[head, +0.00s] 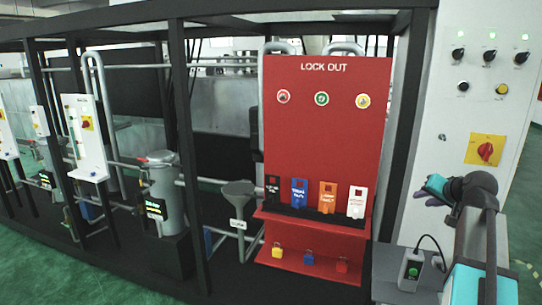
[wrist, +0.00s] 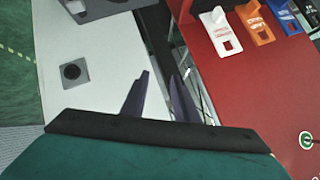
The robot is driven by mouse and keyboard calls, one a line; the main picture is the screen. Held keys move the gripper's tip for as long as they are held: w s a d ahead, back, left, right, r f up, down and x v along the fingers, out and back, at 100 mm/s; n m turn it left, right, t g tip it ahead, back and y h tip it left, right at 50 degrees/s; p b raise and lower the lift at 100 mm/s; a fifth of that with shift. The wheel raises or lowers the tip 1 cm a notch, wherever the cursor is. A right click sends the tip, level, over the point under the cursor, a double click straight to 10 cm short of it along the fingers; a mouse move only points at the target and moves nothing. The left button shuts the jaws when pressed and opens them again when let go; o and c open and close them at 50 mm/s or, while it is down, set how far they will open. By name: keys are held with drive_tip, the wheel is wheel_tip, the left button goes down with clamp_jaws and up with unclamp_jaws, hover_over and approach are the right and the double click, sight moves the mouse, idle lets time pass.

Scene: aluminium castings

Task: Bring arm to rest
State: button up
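My arm is at the right of the head view, in front of the white control panel (head: 470,130). My gripper (head: 428,196) points left there, with its dark purple fingers near the panel's left edge. In the wrist view my gripper (wrist: 160,76) shows two purple fingers with a gap between them and nothing held. It is apart from the red lockout board (head: 325,120), which also shows at the right of the wrist view (wrist: 240,85).
White (head: 357,202), orange (head: 327,197) and blue (head: 299,193) tags stand on the board's shelf. Several padlocks hang below. A grey box with a green button (head: 411,270) sits on a small ledge below my gripper. A red rotary switch (head: 486,150) is on the panel.

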drive_tip(key=a+f+n+g+y, duration=0.1)
drive_tip(key=a+f+g, duration=0.1)
drive_tip(key=a+f, duration=0.75)
drive_tip(key=a+f+n+g+y, duration=0.15)
drive_tip(key=a+f, duration=0.45)
drive_tip(key=f, duration=0.7)
drive_tip(key=s+a+f+n+g, duration=0.25)
drive_tip(key=s+a+f, duration=0.25)
drive_tip(key=a+f, duration=0.4)
drive_tip(key=s+a+f+n+g, duration=0.1)
drive_tip(key=s+a+f+g, duration=0.35)
drive_tip(key=f, duration=0.65)
drive_tip(key=s+a+f+n+g+b, duration=0.1)
drive_tip(key=s+a+f+g, duration=0.2)
drive_tip(key=s+f, duration=1)
drive_tip(key=s+a+f+g+h+b, duration=0.1)
drive_tip(key=s+a+f+g, duration=0.2)
drive_tip(key=s+f, duration=1.1)
drive_tip(key=s, duration=0.6)
drive_tip(key=shift+s+a+n, duration=0.35)
drive_tip(key=shift+n, duration=0.05)
drive_tip(key=shift+o, duration=0.2)
drive_tip(key=shift+h, duration=0.25)
